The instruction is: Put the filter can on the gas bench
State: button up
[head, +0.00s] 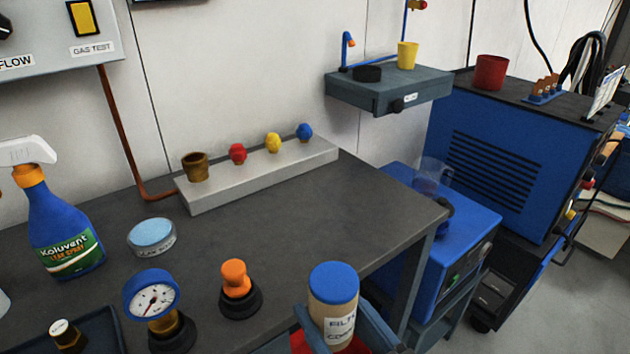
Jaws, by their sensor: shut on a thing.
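The filter can (335,305) is a beige can with a blue lid and a white label that reads in part "FILT". It is upright at the bottom of the head view. My gripper (337,322) is shut on it, with a blue-grey finger on each side. The can's lower part is hidden by the fingers and the picture's edge. The gas bench (330,220) has a dark grey top, under the "GAS TEST" panel. In the picture the can is at the bench's near right edge; I cannot tell its height over the top.
On the bench stand a spray bottle (62,230), a pale blue-lidded tin (152,238), a gauge (153,300), an orange-knobbed fitting (238,285) and a grey rail (260,175) with coloured knobs. The bench top's right middle is clear. A blue machine (500,150) stands right.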

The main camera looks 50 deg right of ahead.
jog(key=x, duration=1.2)
jog(key=shift+w+r, duration=0.1)
jog(key=shift+r, duration=0.05)
jog(key=x, duration=0.5)
jog(key=shift+w+d, duration=0.15)
jog(key=shift+f, duration=0.25)
jog(key=shift+f+b, duration=0.15)
jog(key=shift+b, duration=0.2)
jog(key=o, duration=1.4)
